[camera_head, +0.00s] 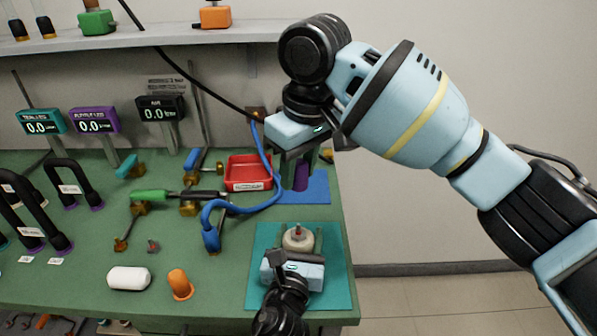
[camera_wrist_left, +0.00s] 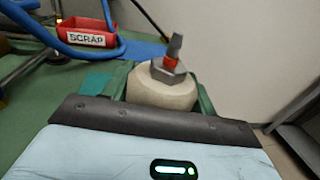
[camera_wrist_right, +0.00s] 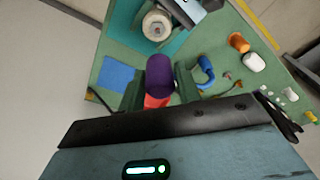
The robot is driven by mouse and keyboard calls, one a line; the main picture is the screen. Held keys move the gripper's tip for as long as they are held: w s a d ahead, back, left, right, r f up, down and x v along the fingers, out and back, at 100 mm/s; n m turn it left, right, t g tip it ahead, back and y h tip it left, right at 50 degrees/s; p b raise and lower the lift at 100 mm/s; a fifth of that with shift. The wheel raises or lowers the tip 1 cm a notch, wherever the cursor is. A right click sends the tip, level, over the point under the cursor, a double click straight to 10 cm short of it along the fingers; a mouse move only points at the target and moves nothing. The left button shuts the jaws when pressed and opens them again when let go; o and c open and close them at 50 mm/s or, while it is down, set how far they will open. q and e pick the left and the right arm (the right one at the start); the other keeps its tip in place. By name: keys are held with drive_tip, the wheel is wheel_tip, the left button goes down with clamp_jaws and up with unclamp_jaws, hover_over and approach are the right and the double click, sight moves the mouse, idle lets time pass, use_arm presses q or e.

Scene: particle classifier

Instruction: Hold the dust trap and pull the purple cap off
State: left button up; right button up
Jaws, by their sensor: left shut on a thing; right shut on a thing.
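The dust trap (camera_head: 298,239) is a cream, rounded body with a hex nut, a red ring and a grey tip on top. It stands upright over the teal mat and shows closely in the left wrist view (camera_wrist_left: 163,88). My left gripper (camera_head: 298,256) is shut on its body from the near side. The purple cap (camera_head: 301,177) is apart from the trap, near the blue mat behind it. My right gripper (camera_head: 305,170) is shut on the cap, whose purple end shows between the fingers in the right wrist view (camera_wrist_right: 160,73).
The red scrap tray (camera_head: 247,172) stands just left of my right gripper. A blue hose (camera_head: 243,206) curves left of the mats. A white cylinder (camera_head: 128,278) and an orange piece (camera_head: 180,284) lie at the front left. A shelf (camera_head: 170,39) runs behind.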

drive_tip(key=shift+r, duration=1.55)
drive_tip(key=shift+r, duration=0.1)
drive_tip(key=shift+r, duration=1.4)
use_arm(q)
drive_tip(key=o, duration=1.6)
drive_tip(key=shift+c, duration=0.2)
drive_tip(key=s, duration=0.4)
drive_tip(key=s+a, duration=0.1)
drive_tip(key=s, duration=0.3)
drive_tip(key=s+a, duration=0.1)
drive_tip(key=s, duration=0.3)
